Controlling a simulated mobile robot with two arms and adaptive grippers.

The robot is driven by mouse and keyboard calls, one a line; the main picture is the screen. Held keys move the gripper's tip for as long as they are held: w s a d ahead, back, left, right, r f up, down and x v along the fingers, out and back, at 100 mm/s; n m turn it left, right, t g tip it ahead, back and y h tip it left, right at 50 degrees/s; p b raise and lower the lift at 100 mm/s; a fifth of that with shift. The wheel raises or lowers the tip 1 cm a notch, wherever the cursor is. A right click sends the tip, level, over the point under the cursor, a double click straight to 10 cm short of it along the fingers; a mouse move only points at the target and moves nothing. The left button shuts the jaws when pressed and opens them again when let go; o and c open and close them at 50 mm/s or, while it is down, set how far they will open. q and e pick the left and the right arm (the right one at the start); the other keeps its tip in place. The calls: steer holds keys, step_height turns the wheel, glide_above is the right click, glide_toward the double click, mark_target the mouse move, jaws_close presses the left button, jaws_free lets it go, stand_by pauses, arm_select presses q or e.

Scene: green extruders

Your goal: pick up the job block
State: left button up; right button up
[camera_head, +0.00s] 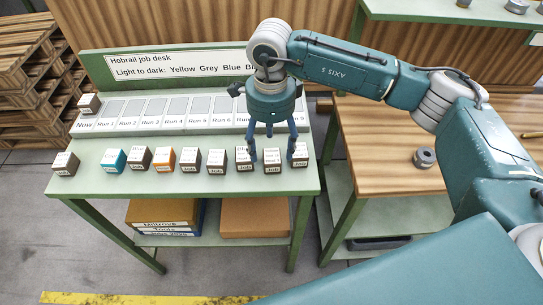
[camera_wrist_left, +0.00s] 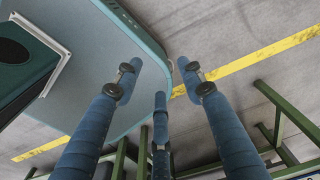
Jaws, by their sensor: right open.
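Several small job blocks with white label tops stand in a row along the front of the green job desk (camera_head: 200,187). Most are dark brown; one is teal (camera_head: 114,160) and one is orange (camera_head: 164,159). My right gripper (camera_head: 272,155) is open, pointing down over the right end of the row. Its blue fingers come down around a dark block (camera_head: 271,160), partly hiding the blocks beside it. Contact cannot be told. My left gripper (camera_wrist_left: 158,80) shows only in the left wrist view, its blue fingers spread and empty above the floor.
A label strip reads Now and Run 1 onward, with grey slots behind it; a block (camera_head: 88,103) stands at Now. A sign (camera_head: 180,66) is partly hidden by my right arm. A wooden bench (camera_head: 385,180) stands right. Boxes (camera_head: 255,217) sit below the desk; pallets (camera_head: 35,75) are left.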

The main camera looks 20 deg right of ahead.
mark_target(272, 156)
step_height(272, 156, down, 2)
steer(key=shift+s+d+f+p, duration=0.15)
steer(key=shift+p, duration=0.3)
steer(key=shift+f, duration=0.55)
steer(key=c, duration=1.3)
arm_select(q)
steer(key=shift+w+d+r, duration=0.1)
steer(key=shift+w+r, duration=0.6)
steer(key=shift+r, duration=0.3)
